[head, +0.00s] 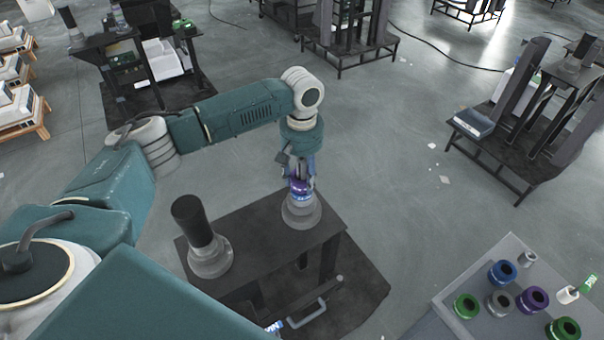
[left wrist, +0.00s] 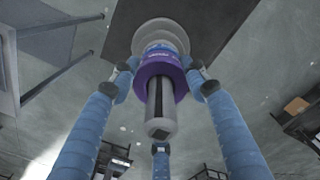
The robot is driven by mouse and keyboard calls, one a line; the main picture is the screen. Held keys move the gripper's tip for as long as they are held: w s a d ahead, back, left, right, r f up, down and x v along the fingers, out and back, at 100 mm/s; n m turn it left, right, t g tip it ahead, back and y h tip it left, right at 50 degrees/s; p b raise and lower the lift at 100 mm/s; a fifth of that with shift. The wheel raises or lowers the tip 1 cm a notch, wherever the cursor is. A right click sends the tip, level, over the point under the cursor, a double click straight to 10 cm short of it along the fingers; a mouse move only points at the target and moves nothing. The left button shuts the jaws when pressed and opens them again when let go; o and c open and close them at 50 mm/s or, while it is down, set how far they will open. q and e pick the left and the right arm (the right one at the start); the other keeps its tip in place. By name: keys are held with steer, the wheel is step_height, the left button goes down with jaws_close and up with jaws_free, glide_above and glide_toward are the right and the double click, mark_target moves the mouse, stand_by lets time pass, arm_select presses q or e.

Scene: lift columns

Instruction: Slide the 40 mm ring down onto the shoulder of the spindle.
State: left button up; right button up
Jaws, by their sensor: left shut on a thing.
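My left gripper (head: 299,185) reaches down over the right-hand spindle. Its blue fingers (left wrist: 160,95) are shut on a purple ring (left wrist: 161,72), which also shows in the head view (head: 299,187). The ring is around the grey spindle shaft (left wrist: 161,108), whose dark-ended tip points towards the wrist camera. A pale blue band (left wrist: 158,49) shows between the purple ring and the wide grey stepped base (left wrist: 161,30) of the spindle. The base also shows in the head view (head: 301,212). Any gap at the shoulder cannot be told. My right gripper is not in view.
A second spindle with a black column (head: 194,222) stands left on the same dark table (head: 262,240). A grey table (head: 470,275) at lower right carries blue, green, grey and purple rings. Dark racks stand further back, with open floor between.

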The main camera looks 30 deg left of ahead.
arm_select(q)
steer(key=shift+f, duration=0.15)
steer(key=o, duration=1.4)
steer(key=shift+o, duration=0.2)
step_height(320, 180, up, 12)
